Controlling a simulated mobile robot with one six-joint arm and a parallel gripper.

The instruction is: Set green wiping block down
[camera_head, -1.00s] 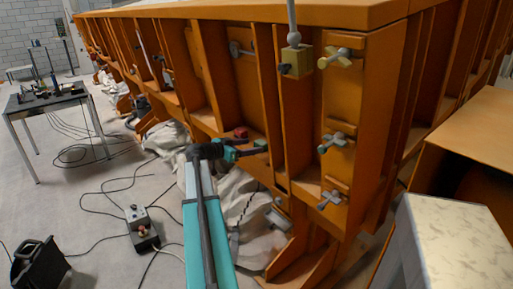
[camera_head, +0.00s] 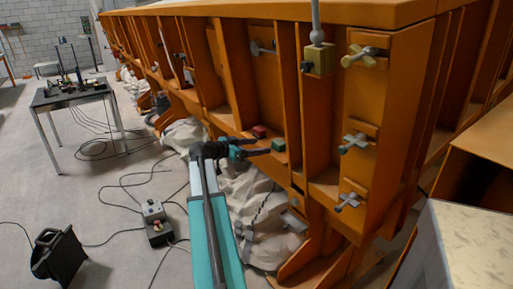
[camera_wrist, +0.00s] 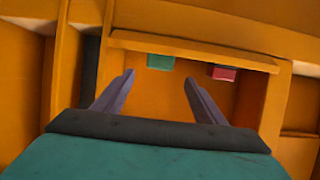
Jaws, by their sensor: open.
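The green wiping block (camera_head: 278,145) rests on an orange ledge in the side of the sandbed frame. In the wrist view the green block (camera_wrist: 160,62) lies beyond the fingertips, against an orange ledge, with clear space between. My gripper (camera_head: 268,147) is open and empty, its two dark fingers pointing toward the block. In the wrist view my gripper (camera_wrist: 160,77) shows both fingers apart with nothing between them.
A red block (camera_head: 259,132) lies on the ledge to the left of the green one; it also shows in the wrist view (camera_wrist: 223,73). Upright orange ribs (camera_head: 290,100) flank the bay. Clamp handles (camera_head: 355,142) stick out at right. A control box (camera_head: 155,222) and cables lie on the floor.

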